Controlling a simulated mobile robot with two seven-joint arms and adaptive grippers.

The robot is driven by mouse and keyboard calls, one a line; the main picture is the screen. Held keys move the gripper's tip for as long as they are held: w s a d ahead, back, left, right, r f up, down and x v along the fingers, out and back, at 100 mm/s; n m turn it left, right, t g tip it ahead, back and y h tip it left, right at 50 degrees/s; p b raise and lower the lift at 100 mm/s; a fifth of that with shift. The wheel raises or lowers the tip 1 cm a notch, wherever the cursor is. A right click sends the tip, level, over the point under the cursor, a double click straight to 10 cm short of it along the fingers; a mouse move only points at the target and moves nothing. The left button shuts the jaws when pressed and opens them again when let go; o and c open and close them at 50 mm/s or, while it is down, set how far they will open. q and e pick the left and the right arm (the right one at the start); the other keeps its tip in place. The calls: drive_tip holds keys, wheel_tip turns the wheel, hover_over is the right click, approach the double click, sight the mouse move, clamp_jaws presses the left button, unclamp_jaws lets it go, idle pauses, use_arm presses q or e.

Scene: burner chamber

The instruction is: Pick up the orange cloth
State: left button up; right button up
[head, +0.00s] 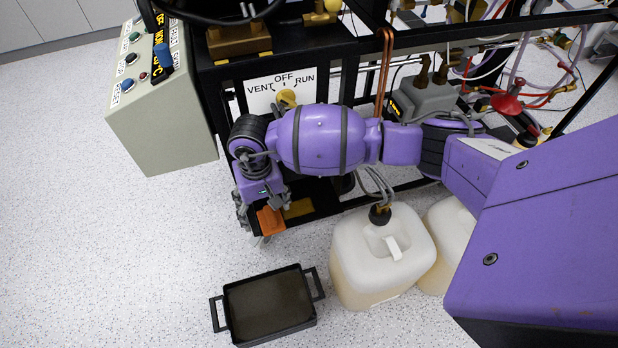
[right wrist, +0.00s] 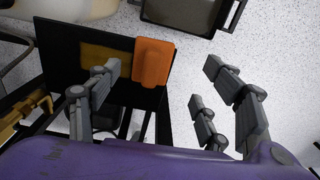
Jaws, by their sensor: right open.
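The orange cloth (head: 270,220) lies at the corner of a low black shelf under the bench frame, beside a flat yellow-brown piece (head: 298,208). In the right wrist view the orange cloth (right wrist: 153,62) reaches over the shelf's edge, with pale floor beyond it. My right gripper (head: 252,212) is close to the cloth in the head view and partly overlaps it. In the right wrist view its fingers (right wrist: 160,78) are spread wide, and the cloth shows in the gap between them. Nothing is held. I cannot tell whether a finger touches the cloth. My left gripper is not in view.
A black tray (head: 314,310) with handles stands on the floor. A whitish canister (head: 355,285) with tubes stands to its right, with another behind. A grey control box (head: 160,115) is at upper left. A VENT/OFF/RUN panel (head: 262,103) is above. Floor at left is clear.

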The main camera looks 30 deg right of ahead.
sight(269, 214)
drive_tip(key=shift+w+d+f, duration=0.2)
drive_tip(key=shift+w+f, duration=0.05)
drive_tip(key=shift+w, duration=0.15)
wheel_tip(269, 214, down, 2)
drive_tip(key=shift+f, duration=0.1)
drive_tip(key=f, duration=0.1)
drive_tip(key=f+b, duration=0.1)
drive_tip(key=f, duration=0.1)
drive_tip(key=shift+d+f, duration=0.3)
drive_tip(key=shift+f, duration=0.45)
drive_tip(key=shift+c, duration=0.5)
drive_tip(key=shift+w, duration=0.1)
drive_tip(key=c, duration=1.1)
